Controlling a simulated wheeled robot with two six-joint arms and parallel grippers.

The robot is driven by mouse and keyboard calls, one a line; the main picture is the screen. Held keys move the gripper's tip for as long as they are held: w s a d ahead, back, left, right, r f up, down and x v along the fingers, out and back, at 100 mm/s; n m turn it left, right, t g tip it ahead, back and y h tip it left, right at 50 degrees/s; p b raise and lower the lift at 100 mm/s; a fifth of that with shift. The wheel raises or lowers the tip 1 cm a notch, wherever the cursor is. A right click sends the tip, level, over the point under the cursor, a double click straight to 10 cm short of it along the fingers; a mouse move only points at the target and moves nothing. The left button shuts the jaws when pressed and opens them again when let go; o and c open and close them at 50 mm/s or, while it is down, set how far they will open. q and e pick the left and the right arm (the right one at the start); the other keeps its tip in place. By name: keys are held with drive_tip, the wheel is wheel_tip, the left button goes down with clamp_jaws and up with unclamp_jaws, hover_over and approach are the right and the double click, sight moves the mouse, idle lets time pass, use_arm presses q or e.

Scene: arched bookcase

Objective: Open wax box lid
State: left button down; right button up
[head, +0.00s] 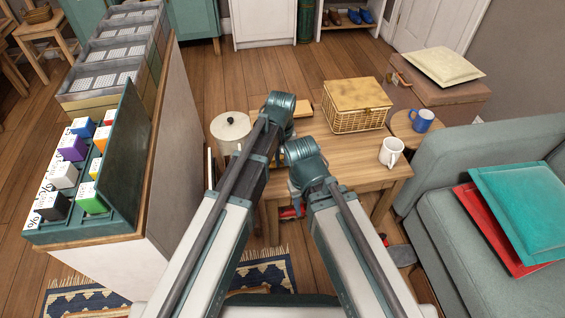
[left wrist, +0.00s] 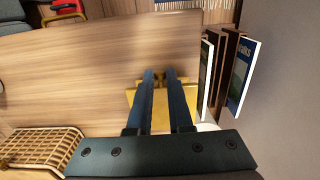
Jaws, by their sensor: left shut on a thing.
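A flat yellow box-like thing (left wrist: 134,97) lies on the wooden table in the left wrist view, under my left gripper (left wrist: 159,76). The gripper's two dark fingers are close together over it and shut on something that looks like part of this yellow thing. The contact is hidden by the fingers, and I cannot tell whether a lid is raised. In the head view a yellow-brown edge (head: 303,109) shows beside my arm, and my arms hide the rest. My right gripper does not show in either view.
Upright books (left wrist: 240,75) stand close by the gripper. A sofa (head: 450,235) is at right, a cabinet (head: 165,130) at left.

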use_arm(q)
drive_tip(key=w, duration=0.1)
drive_tip(key=w+r+p, duration=0.1)
drive_tip(key=w+r, duration=0.1)
drive_tip(key=shift+a+r+p, duration=0.15)
drive_tip(key=shift+a+p, duration=0.1)
drive_tip(key=shift+p, duration=0.1)
drive_tip(key=shift+w+a+r+p, duration=0.15)
drive_tip(key=shift+w+r+p, duration=0.05)
drive_tip(key=shift+w, duration=0.4)
drive_tip(key=shift+w+a+r+p, duration=0.1)
drive_tip(key=shift+w+r+p, duration=0.1)
drive_tip(key=shift+w, duration=0.35)
drive_tip(key=shift+w+a, duration=0.25)
drive_tip(key=shift+w, duration=1)
drive_tip(key=shift+w+a+f, duration=0.1)
drive_tip(key=shift+w+a, duration=0.15)
drive_tip(key=shift+w, duration=0.8)
